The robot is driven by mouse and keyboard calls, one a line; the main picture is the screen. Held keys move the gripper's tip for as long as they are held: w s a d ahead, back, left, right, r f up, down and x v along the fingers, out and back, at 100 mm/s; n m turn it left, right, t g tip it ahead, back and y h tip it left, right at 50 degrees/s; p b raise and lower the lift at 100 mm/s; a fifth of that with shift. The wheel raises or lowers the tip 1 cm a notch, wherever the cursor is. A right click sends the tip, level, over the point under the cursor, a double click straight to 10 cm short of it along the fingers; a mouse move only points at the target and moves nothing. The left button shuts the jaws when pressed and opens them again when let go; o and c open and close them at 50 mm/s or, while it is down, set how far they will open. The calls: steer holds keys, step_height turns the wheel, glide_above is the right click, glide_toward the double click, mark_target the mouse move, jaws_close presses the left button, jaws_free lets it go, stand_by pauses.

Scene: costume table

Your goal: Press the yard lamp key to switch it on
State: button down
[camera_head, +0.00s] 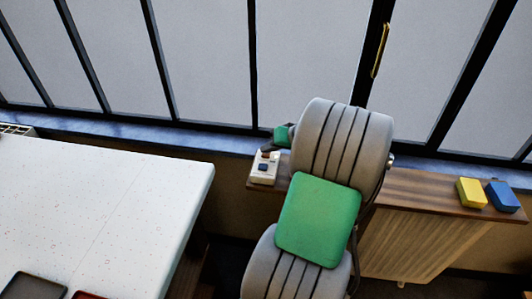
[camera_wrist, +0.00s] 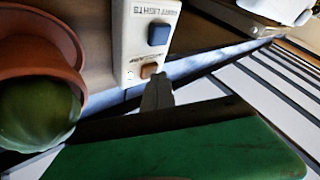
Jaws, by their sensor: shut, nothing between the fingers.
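A pale switch box (camera_wrist: 127,40) stands at the top middle of the wrist view. It carries a blue key (camera_wrist: 158,35) and an orange-brown key (camera_wrist: 149,70). The upside-down label by the blue key seems to end in "LIGHTS"; the label by the orange-brown key is too small to read. My gripper (camera_wrist: 157,82) is shut and empty, its tip right at the near edge of the orange-brown key. I cannot tell whether it touches. In the head view the box (camera_head: 257,178) sits on the wooden ledge, left of my arm. No lit lamp shows.
A round green plant (camera_wrist: 35,108) in a terracotta pot (camera_wrist: 75,50) stands close left of my gripper in the wrist view. A yellow block (camera_head: 471,192) and a blue block (camera_head: 502,196) lie on the ledge (camera_head: 420,188) at right. A white table (camera_head: 110,205) fills the left.

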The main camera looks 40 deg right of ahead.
mark_target(269, 155)
steer(key=shift+s+r+p, duration=0.1)
steer(key=shift+r+p, duration=0.35)
steer(key=shift+r, duration=0.15)
step_height(269, 155, up, 6)
steer(key=p, duration=0.5)
